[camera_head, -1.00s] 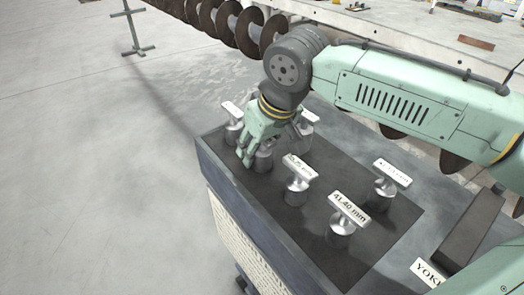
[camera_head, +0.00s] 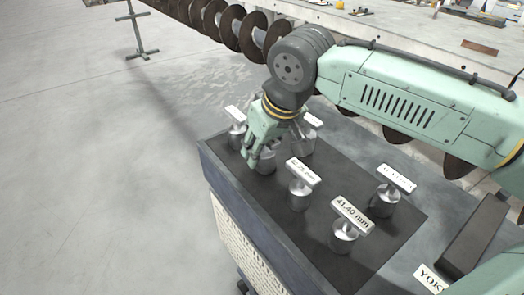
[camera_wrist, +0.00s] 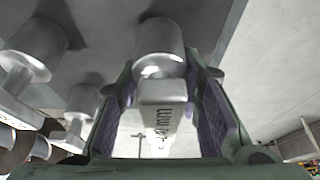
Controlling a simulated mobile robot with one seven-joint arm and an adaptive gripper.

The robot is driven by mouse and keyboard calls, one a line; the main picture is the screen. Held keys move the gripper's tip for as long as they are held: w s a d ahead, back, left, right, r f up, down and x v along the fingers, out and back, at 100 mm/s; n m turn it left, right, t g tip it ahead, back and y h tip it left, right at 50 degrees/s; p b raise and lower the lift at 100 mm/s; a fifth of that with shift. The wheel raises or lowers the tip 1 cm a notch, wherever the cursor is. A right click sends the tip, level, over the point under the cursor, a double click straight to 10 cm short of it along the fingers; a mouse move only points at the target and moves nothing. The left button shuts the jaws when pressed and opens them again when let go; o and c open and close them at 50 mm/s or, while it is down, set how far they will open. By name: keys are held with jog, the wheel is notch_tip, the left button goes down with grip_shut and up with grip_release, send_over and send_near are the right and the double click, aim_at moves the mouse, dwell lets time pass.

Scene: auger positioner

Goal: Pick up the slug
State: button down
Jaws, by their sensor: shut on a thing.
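Several metal slugs with white labelled T-shaped tops stand on a dark-topped bench. My gripper (camera_head: 262,152) is at the back left of the group, pointing down, with its fingers around one slug (camera_head: 266,163). In the wrist view that slug (camera_wrist: 160,38) lies between the two fingers of my gripper (camera_wrist: 161,85), its label bar gripped between the pads. The fingers hide much of it in the head view. I cannot tell whether its base touches the bench. Its label is only partly readable, showing "mm".
Nearby slugs stand close: one left (camera_head: 237,137), one in front (camera_head: 300,195), one marked 41.40 mm (camera_head: 345,237), one at the right (camera_head: 384,202). The bench edge (camera_head: 245,210) is close on the left. A long auger (camera_head: 225,25) runs behind.

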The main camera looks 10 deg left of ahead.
jog(key=shift+r, duration=0.45)
jog(key=shift+s+r+b, duration=0.25)
jog(key=shift+r+b, duration=0.15)
jog(key=shift+r, duration=0.55)
jog(key=s+d+r+b, duration=0.1)
jog(key=s+b, duration=0.1)
jog(key=s, duration=1.3)
jog(key=shift+s+d+r+b, duration=0.2)
jog(key=shift+s+d+b, duration=0.1)
jog(key=shift+d+b, duration=0.1)
